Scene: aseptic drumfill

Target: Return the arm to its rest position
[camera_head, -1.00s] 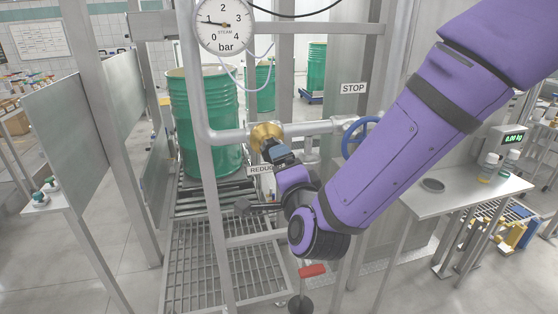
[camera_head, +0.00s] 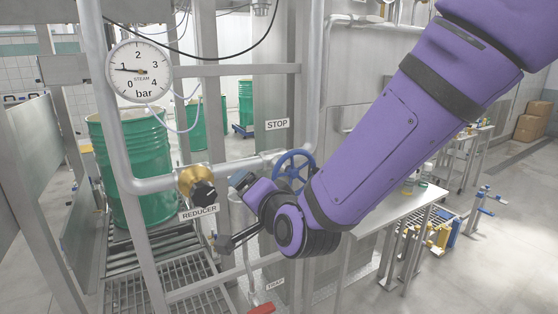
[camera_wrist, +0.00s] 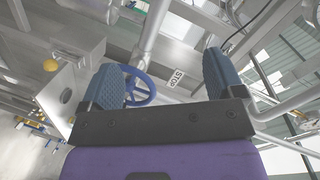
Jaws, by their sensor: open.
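My gripper (camera_head: 232,208) is at the end of my purple arm, folded in front of the pipework, to the right of the brass reducer (camera_head: 195,185) with its dark knob. In the wrist view my gripper (camera_wrist: 165,90) shows two blue padded fingers spread wide apart with nothing between them. A gap shows between the gripper and the reducer knob in the head view. The blue handwheel (camera_head: 293,172) is just behind my wrist, and it also shows between the fingers, farther off, in the wrist view (camera_wrist: 139,86).
A steam gauge (camera_head: 139,71) reads close to 1 bar. Green drums (camera_head: 133,165) stand behind the frame posts. A steel table (camera_head: 400,212) is to the right of my arm. A red lever (camera_head: 262,309) is low in front. Open floor lies at the far right.

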